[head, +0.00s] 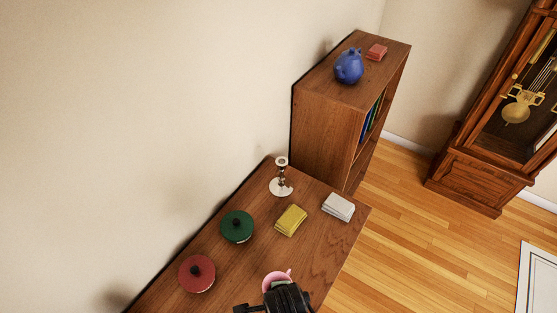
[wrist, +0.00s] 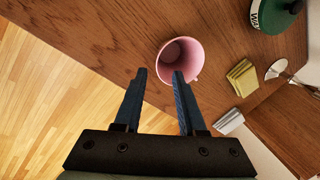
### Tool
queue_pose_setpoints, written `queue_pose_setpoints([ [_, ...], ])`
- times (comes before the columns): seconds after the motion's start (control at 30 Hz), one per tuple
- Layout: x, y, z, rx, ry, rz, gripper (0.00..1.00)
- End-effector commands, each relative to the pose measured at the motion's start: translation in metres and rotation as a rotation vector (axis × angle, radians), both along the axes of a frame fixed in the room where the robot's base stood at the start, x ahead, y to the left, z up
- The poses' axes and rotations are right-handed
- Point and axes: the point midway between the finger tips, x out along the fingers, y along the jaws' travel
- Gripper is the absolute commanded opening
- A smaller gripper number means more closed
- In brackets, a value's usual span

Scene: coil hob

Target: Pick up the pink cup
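The pink cup (head: 275,279) stands on the wooden table (head: 322,247) near its front edge, partly hidden by my gripper in the head view. In the wrist view the pink cup (wrist: 181,58) is seen from above, with its open mouth showing and its handle at the right side. My gripper (wrist: 158,75) is open, its two blue-grey fingers apart. The right fingertip overlaps the cup's lower rim in the picture; the left fingertip is to the left of the cup. I cannot tell whether a finger touches the cup. No object shows between the fingers lower down.
A bookcase (head: 325,130) stands behind. Wooden floor (wrist: 50,105) lies beyond the table edge.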

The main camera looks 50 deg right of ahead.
Motion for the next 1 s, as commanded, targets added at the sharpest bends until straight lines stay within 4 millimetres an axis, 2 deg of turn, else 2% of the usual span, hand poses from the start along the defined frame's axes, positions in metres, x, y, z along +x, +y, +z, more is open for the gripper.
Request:
queue_pose_setpoints([
  [0.1,0.003,-0.003,-0.012,-0.001,-0.001,0.001,0.40],
  [0.37,0.005,-0.004,-0.023,0.000,-0.001,0.002,0.40],
  [0.7,0.009,-0.010,-0.061,0.000,-0.001,0.001,0.40],
  [1.0,0.010,-0.012,-0.069,-0.002,-0.002,0.002,0.40],
])
